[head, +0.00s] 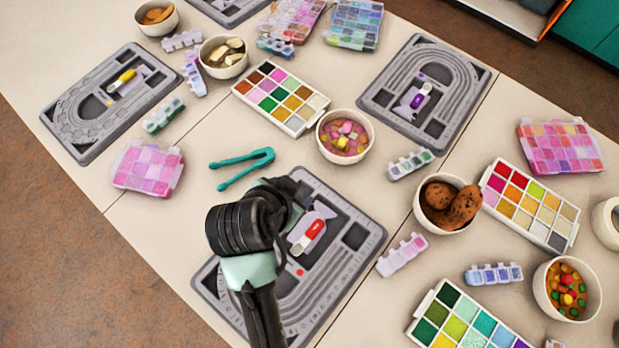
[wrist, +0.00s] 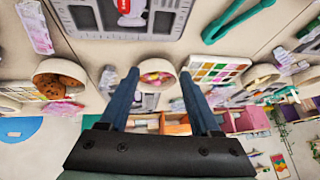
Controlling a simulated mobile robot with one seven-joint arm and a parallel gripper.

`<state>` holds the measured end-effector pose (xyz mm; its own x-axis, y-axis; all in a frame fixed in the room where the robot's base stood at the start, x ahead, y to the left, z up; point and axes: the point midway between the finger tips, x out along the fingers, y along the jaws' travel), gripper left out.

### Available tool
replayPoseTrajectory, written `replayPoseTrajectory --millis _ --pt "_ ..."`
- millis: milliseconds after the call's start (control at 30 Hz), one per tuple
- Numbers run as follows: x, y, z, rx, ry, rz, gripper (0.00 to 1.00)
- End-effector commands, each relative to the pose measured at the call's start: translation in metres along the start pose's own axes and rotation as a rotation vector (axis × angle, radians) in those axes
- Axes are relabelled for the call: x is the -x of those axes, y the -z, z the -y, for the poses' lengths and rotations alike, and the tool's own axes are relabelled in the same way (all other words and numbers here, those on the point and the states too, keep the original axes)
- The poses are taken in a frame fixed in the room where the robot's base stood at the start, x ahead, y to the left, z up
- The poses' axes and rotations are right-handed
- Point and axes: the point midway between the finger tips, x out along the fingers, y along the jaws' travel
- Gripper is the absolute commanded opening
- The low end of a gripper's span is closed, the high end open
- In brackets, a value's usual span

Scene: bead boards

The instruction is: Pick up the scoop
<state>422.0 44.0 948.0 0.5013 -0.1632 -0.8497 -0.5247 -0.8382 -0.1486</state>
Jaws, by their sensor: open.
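A small red-and-white piece (head: 314,229) lies on a pale pinkish-grey scoop-like piece (head: 325,212) in the middle of the near grey bead board (head: 349,262). I cannot tell for certain which of these is the scoop. The red piece also shows at the top edge of the wrist view (wrist: 124,6), beside the pale piece (wrist: 135,14). My gripper (wrist: 159,76) is open in the wrist view, with nothing between its fingers, and is apart from the board. In the head view my arm covers the board's left part and hides the fingers.
Teal tweezers (head: 242,167) lie left of the board. A bowl of pink and yellow beads (head: 345,138) stands behind it, a bowl of brown pieces (head: 446,203) to its right. Bead palettes (head: 280,97) and other boards (head: 112,101) crowd the table. Bare tabletop lies around the tweezers.

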Motion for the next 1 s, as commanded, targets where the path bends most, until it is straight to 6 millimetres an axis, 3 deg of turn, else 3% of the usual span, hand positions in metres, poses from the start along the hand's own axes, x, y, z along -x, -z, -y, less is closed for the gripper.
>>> replayPoseTrajectory --millis 33,100,200,533,867,1000 --pt "-0.005 -0.026 -0.017 -0.009 -0.066 0.057 0.64" --pt "-0.009 -0.048 -0.034 -0.025 -0.128 0.103 0.64" --pt "-0.015 -0.065 -0.047 -0.037 -0.178 0.134 0.64" --pt "-0.07 -0.074 -0.059 -0.039 -0.185 0.138 0.64" --pt "-0.094 -0.075 -0.062 -0.039 -0.183 0.138 0.64" --pt "-0.113 -0.075 -0.066 -0.04 -0.183 0.138 0.64"
